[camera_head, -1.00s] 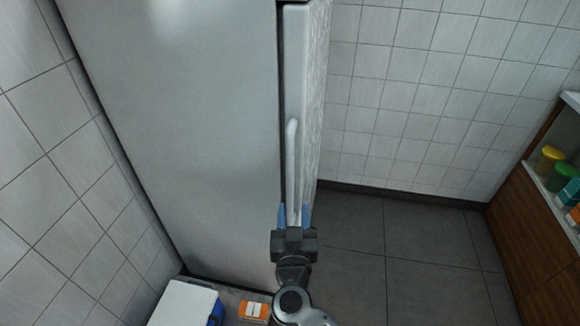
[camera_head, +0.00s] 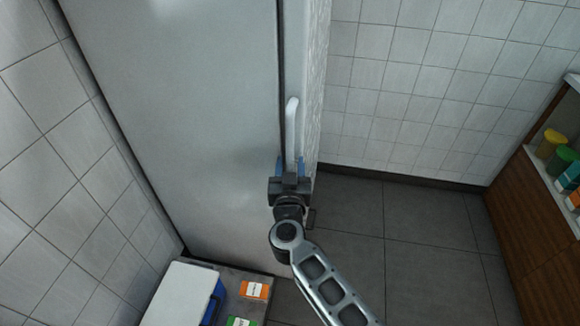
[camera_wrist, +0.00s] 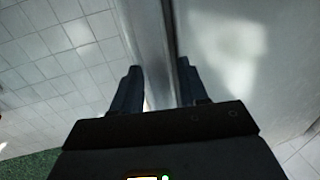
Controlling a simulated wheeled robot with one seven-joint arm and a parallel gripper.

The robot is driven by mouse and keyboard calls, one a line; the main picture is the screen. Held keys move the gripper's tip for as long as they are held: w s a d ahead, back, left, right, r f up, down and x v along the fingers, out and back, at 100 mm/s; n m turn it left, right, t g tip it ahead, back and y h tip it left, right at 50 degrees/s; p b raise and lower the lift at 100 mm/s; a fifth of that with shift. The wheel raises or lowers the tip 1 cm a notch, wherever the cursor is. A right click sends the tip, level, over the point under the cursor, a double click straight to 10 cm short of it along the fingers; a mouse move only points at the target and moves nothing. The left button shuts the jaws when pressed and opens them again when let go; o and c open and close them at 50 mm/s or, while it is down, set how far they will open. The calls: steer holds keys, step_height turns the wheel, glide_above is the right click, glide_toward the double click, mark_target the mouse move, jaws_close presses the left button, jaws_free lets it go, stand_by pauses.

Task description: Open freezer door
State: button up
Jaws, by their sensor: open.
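The freezer (camera_head: 190,110) is a tall pale grey cabinet in the head view. Its narrow door (camera_head: 309,60) faces right, with a dark seam along the cabinet side; it looks closed. A white upright handle (camera_head: 291,125) stands on the door. My gripper (camera_head: 291,165) is open at the handle's lower part, with one blue finger on each side of it in the picture. Whether the fingers touch the handle I cannot tell. In the wrist view, the two dark fingers (camera_wrist: 160,90) are apart, with a pale vertical strip and seam between them.
A white-lidded blue box (camera_head: 182,295) and small orange (camera_head: 255,289) and green (camera_head: 240,321) packages are at the lower left. A wooden cabinet (camera_head: 535,215) with jars stands at the right. A tiled wall (camera_head: 410,90) is behind. The dark floor (camera_head: 400,240) between is clear.

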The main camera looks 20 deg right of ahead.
steer(key=shift+c, duration=0.2)
jaws_close()
stand_by(0.3)
